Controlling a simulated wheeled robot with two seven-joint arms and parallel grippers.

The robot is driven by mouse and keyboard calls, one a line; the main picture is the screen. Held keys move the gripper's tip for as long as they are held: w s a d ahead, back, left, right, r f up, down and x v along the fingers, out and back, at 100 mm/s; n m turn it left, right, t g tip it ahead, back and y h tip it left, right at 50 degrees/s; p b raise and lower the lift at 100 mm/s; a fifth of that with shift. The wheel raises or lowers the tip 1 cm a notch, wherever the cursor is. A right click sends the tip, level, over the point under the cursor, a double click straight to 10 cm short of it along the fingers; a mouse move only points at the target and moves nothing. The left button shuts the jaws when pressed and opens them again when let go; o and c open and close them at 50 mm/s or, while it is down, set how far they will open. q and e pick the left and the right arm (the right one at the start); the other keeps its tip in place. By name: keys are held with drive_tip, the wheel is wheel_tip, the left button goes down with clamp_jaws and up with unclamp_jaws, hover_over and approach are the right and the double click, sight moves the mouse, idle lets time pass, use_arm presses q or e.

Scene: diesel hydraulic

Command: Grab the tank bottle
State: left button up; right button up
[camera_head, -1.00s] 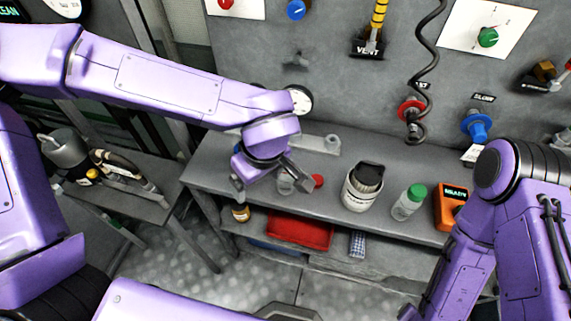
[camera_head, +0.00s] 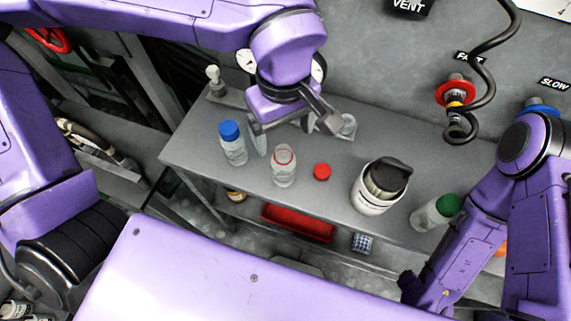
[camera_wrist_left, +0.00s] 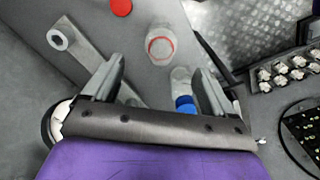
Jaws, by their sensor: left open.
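Three clear bottles stand on the grey bench, and no readable label shows which is the tank bottle. One has a blue cap (camera_head: 230,130), one is uncapped with a red neck ring (camera_head: 284,168), and one has a green cap (camera_head: 436,213). A loose red cap (camera_head: 322,172) lies beside the uncapped bottle. My left gripper (camera_head: 295,130) is open and empty, just behind the uncapped bottle. In the left wrist view, the uncapped bottle (camera_wrist_left: 160,45) is ahead of the jaws (camera_wrist_left: 158,85). The blue-capped bottle (camera_wrist_left: 186,102) is close by the right finger. My right gripper is not visible.
A white canister with a black lid (camera_head: 378,186) stands on the bench (camera_head: 330,205) between the red cap and the green-capped bottle. A grey wall with knobs and a coiled cable (camera_head: 487,70) rises behind. A red tray (camera_head: 298,222) is on the shelf below.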

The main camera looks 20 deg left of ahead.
sight(283, 151)
use_arm(q)
wheel_tip(283, 151, down, 8)
drive_tip(key=shift+s+a+f, duration=0.1)
drive_tip(key=shift+f, duration=0.6)
drive_tip(key=shift+r, duration=0.1)
drive_tip(key=c, duration=1.2)
